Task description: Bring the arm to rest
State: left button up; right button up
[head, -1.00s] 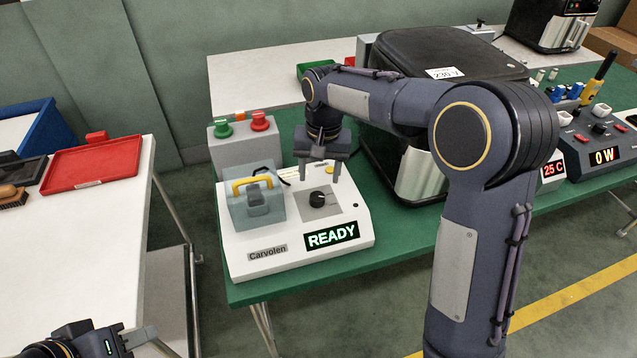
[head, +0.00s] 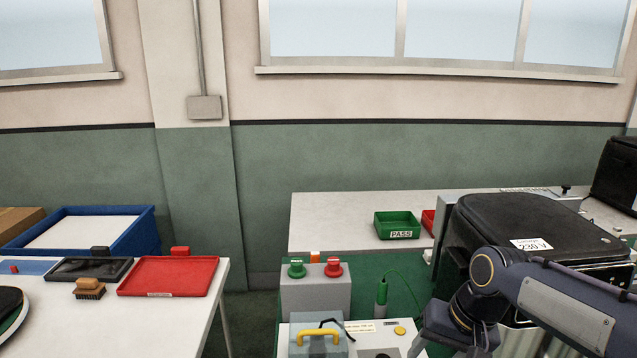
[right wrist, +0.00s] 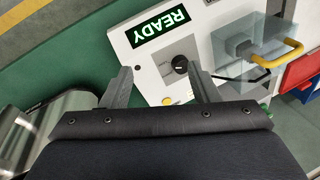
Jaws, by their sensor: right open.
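My right arm comes in from the right in the head view, in front of the black fryer (head: 520,222). Its gripper is at the lower edge there, with the fingertips cut off or hidden. In the right wrist view the right gripper (right wrist: 160,85) is open and empty, its two fingers apart above the white tester (right wrist: 150,62). The tester's black knob (right wrist: 180,65) shows between and beyond the fingers. The green READY display (right wrist: 158,28) and a clear cover with a yellow handle (right wrist: 275,58) are also in that view. My left gripper is not in view.
A grey box (head: 315,293) with green and red buttons stands behind the tester. A green PASS tray (head: 397,226) sits on the back table. A red tray (head: 168,276), a brush (head: 89,289) and a blue bin (head: 140,235) are at the left. A floor gap separates the tables.

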jog(key=s+f+n+t, duration=0.1)
jog(key=s+f+t, duration=0.2)
jog(key=s, duration=1.5)
jog(key=shift+s+t+y, duration=0.25)
jog(key=shift+t+y, duration=0.15)
